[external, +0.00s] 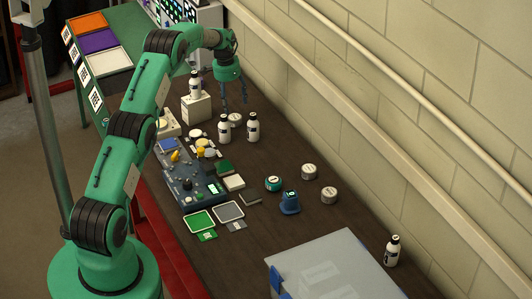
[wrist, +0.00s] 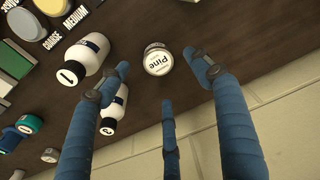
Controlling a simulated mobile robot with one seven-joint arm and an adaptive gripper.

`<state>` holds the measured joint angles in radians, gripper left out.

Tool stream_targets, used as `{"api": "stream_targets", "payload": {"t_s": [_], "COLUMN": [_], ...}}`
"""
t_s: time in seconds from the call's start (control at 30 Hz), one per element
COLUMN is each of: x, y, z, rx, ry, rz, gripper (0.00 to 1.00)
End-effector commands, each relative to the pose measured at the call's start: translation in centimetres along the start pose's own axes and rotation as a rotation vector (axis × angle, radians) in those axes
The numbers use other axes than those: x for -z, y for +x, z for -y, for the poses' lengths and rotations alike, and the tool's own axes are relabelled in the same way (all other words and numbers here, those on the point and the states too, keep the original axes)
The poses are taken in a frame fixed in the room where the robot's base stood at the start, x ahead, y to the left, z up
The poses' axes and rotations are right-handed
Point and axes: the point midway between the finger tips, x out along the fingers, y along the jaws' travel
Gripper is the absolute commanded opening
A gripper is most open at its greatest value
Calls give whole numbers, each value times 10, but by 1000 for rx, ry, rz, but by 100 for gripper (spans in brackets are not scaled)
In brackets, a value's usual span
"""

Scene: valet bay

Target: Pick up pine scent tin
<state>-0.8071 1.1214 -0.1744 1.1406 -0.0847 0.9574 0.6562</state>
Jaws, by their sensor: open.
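The pine scent tin (wrist: 158,60) is a small round pale tin with "Pine" on its lid, on the dark bench top in the wrist view. In the external view the tin (external: 236,119) is behind and between two white bottles, close under my gripper (external: 235,104). My gripper's blue fingers (wrist: 160,76) are spread open and empty in the wrist view. The tin lies beyond the fingertips, between the left and right ones, and looks clear of them.
A white bottle marked 1 (wrist: 82,57) and another bottle (wrist: 113,107) stand close to the tin. A third bottle (external: 195,84) is on a white block (external: 196,108). The wall (external: 330,90) runs along the bench. Other tins (external: 309,171) and a clear-lidded box (external: 335,265) are nearer.

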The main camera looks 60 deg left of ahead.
Motion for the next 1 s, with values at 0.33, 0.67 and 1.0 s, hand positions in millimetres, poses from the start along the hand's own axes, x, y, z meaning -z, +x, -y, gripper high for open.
{"api": "stream_targets", "payload": {"t_s": [0.33, 0.67, 1.0], "x": [0, 0, -1], "y": [23, 24, 50], "z": [0, 0, -4], "rx": [1, 0, -1], "ry": [0, 0, 0], "rz": [-1, 0, 1], "gripper": [65, 65, 65]}}
